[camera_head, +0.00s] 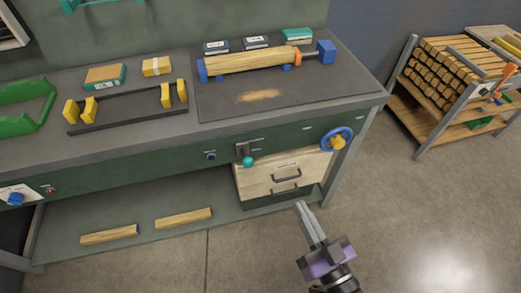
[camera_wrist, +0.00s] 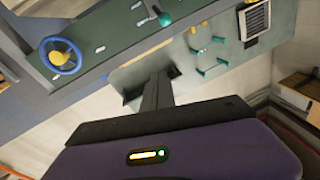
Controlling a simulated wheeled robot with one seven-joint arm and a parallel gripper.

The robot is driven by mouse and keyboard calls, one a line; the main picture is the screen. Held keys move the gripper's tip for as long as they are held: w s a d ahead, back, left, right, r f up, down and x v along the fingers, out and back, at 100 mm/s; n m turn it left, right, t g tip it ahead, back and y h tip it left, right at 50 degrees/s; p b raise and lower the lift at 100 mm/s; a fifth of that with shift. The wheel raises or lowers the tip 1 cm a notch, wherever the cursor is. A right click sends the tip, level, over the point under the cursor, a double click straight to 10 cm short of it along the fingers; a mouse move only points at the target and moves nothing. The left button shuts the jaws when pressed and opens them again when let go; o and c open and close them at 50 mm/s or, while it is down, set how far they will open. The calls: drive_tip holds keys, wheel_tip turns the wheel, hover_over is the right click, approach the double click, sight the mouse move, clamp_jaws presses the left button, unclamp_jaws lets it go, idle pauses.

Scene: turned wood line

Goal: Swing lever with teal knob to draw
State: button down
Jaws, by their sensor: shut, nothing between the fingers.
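The lever (camera_head: 242,149) is a dark piece on the green front panel of the bench, with a round teal knob (camera_head: 248,162) at its lower end. The knob hangs down in the head view. Small pale labels sit beside the lever, too small to read. The teal knob also shows at the top of the wrist view (camera_wrist: 166,19). My gripper (camera_head: 300,206) is shut and empty, in front of the drawers, below and right of the knob and apart from it. Its fingers show in the wrist view (camera_wrist: 158,92).
A blue handwheel with a yellow hub (camera_head: 337,139) sits right of the lever. Wooden drawers with dark handles (camera_head: 286,178) are below it. The floor (camera_head: 420,220) to the right is clear up to a wood rack (camera_head: 416,154).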

sight(246, 157)
drive_tip(key=w+a+f+m+p, duration=0.1)
drive_tip(key=w+a+m, duration=0.1)
drive_tip(key=w+m, duration=0.3)
drive_tip(key=shift+w+a+f+m+g+y+p, duration=0.2)
drive_tip(key=shift+w+a+m+g+y+p, duration=0.1)
drive_tip(key=shift+w+a+m, duration=0.1)
drive_tip(key=w+a+f, duration=0.2)
drive_tip(key=w+a, duration=0.5)
drive_tip(key=w, duration=0.2)
idle(0.4)
drive_tip(key=shift+f+b, duration=0.1)
drive_tip(key=shift+b, duration=0.2)
